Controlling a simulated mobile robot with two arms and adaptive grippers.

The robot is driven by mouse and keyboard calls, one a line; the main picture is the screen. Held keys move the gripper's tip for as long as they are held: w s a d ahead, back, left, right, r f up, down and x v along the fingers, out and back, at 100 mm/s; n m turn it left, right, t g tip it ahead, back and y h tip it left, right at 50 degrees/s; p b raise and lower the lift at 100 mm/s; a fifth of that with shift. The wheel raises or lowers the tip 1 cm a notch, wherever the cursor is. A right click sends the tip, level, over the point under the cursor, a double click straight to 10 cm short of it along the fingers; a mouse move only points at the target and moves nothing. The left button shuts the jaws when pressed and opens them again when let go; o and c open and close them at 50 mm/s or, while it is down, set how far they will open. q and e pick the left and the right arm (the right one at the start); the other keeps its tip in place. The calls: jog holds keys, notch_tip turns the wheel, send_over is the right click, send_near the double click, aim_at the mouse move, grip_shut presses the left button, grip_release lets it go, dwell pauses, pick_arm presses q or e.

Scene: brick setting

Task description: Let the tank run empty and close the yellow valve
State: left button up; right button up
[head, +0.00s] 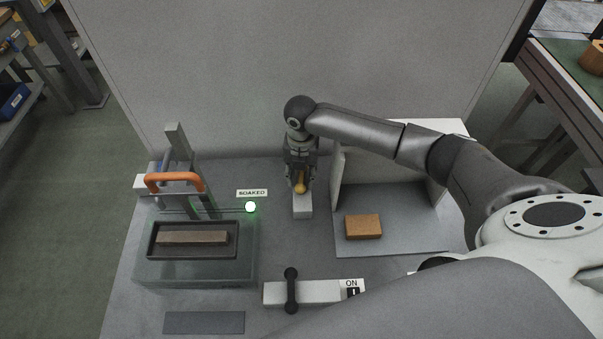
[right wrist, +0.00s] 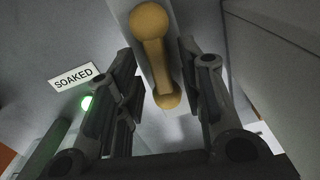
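The yellow valve handle (head: 301,187) sits on a narrow pale block (head: 302,208) at the back middle of the table. In the right wrist view the yellow handle (right wrist: 156,60) is a bar with two round ends. My right gripper (head: 300,178) is over it, pointing down. Its two fingers (right wrist: 158,62) stand apart on either side of the bar, with gaps visible. The see-through tank (head: 195,274) is at the left, with a dark tray (head: 152,252) holding a grey-brown brick (head: 192,237). I cannot tell its water level. My left gripper is not in view.
A "SOAKED" sign (head: 252,193) stands by a lit green lamp (head: 250,207). An orange handle (head: 175,181) is on a frame behind the tray. A black handle (head: 291,289) on a pale block is in front, beside an "ON" label (head: 351,285). An orange brick (head: 363,227) lies right.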

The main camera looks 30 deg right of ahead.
aim_at(301, 177)
notch_tip(301, 177, up, 12)
dwell(0.6)
dwell(0.5)
